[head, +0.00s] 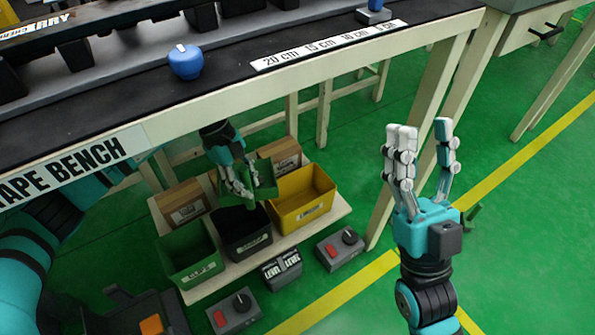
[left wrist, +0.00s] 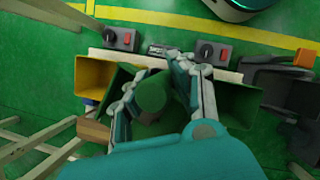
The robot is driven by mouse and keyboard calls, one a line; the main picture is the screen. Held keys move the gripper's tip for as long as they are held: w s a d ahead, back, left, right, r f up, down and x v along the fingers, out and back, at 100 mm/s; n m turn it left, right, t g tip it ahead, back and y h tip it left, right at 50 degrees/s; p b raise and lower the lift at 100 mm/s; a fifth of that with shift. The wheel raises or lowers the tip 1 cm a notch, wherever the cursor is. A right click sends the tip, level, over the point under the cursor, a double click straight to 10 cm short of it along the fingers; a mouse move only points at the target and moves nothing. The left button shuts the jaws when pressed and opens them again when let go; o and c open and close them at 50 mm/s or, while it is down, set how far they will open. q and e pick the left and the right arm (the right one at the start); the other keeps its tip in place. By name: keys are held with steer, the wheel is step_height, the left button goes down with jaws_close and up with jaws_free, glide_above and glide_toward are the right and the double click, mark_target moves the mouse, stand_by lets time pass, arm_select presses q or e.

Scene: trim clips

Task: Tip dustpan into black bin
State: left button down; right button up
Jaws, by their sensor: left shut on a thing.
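The green dustpan (head: 263,181) is in my left gripper (head: 240,188), low under the bench. The gripper is shut on it, and the dustpan is right above or at the back edge of the black bin (head: 246,241); I cannot tell whether they touch. In the left wrist view the dustpan (left wrist: 152,93) sits between the fingers (left wrist: 150,90) and hides most of the black bin. Whether anything lies in the dustpan or the bin cannot be seen. My right gripper (head: 420,150) is raised, open and empty, right of the bench.
A green bin (head: 190,268) stands left of the black bin and a yellow bin (head: 305,212) right of it, on a low shelf. Cardboard boxes (head: 183,203) stand behind. Switch boxes (head: 340,248) lie in front. The bench top (head: 120,110) overhangs the left arm.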

mark_target(268, 194)
arm_select(q)
steer(key=d+n, duration=0.1)
steer(key=n, duration=0.1)
steer(key=w+d+f+n+t, duration=0.1)
steer(key=n, duration=0.1)
steer(key=w+d+f+n+t+p, duration=0.1)
steer(key=d, duration=0.1)
steer(key=shift+w+d+n+h, duration=0.1)
steer(key=shift+w+n+h, duration=0.1)
steer(key=shift+n+h, duration=0.15)
steer(key=w+d+f+n+t+y+p, duration=0.2)
steer(key=w+d+f+n+t, duration=0.1)
steer(key=n, duration=0.7)
steer(key=d+t, duration=0.1)
steer(key=d, duration=0.1)
steer(key=shift+d+f+n, duration=0.35)
steer(key=shift+d, duration=0.05)
arm_select(e)
steer(key=w+f+g+h, duration=0.2)
steer(key=w+f+g, duration=0.3)
steer(key=w+g, duration=0.1)
steer(key=shift+a+f+h, duration=0.15)
steer(key=shift+f+h, duration=0.15)
steer(key=shift+f, duration=0.05)
arm_select(q)
steer(key=shift+w, duration=0.1)
arm_select(e)
steer(key=shift+w+r, duration=0.1)
